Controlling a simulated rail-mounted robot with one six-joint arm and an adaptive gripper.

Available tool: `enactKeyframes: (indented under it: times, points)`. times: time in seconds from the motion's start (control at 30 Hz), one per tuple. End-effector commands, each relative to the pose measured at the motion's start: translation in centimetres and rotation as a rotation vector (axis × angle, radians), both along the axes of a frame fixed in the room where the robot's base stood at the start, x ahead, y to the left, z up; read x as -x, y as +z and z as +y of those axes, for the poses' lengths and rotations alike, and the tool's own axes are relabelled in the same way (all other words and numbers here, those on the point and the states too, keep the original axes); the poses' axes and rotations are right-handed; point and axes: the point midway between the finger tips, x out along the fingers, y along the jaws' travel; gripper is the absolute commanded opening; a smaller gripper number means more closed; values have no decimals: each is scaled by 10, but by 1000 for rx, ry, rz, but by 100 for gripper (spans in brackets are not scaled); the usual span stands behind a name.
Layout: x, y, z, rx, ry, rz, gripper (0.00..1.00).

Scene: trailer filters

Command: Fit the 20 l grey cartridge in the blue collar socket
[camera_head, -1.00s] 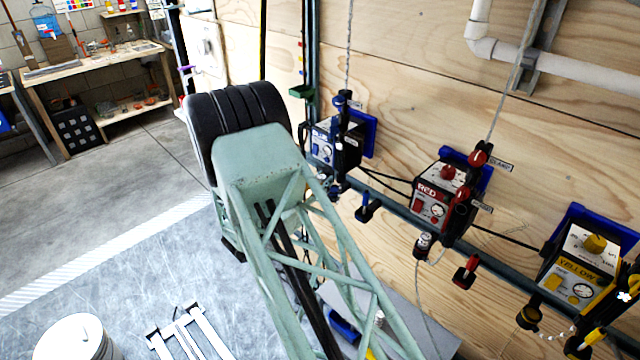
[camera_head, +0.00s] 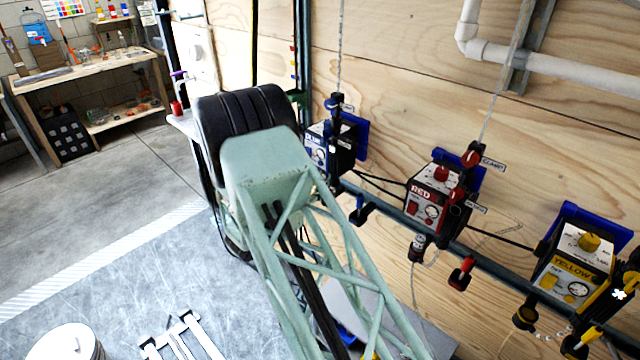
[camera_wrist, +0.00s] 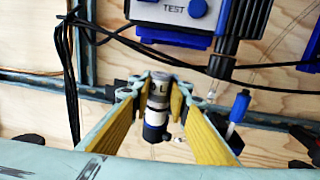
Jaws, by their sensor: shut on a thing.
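In the wrist view my gripper (camera_wrist: 161,82) has its two yellow-padded fingers closed on a grey cartridge (camera_wrist: 157,103). The cartridge's label shows an "L"; the rest of its lettering is hidden or too small. A dark section with a blue band is at its lower end in the picture. The blue unit (camera_wrist: 172,36), with "TEST" on its front, is just above the fingertips. I cannot make out the collar socket or whether the cartridge touches it. In the head view the blue station (camera_head: 318,147) is partly behind my arm, which hides my gripper.
The red station (camera_head: 435,195) and yellow station (camera_head: 575,270) stand to the right along a wall rail. Black cables (camera_wrist: 68,65) hang left of the gripper in the wrist view. A blue handle (camera_wrist: 239,106) is close to its right. A white drum (camera_head: 70,343) stands front left.

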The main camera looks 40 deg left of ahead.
Motion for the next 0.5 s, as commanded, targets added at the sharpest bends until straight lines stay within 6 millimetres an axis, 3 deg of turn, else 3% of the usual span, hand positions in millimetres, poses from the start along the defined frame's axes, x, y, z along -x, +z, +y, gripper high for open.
enactKeyframes:
  times: [0.5]
  points:
    - [-16,-1,-1,0,0,0,7]
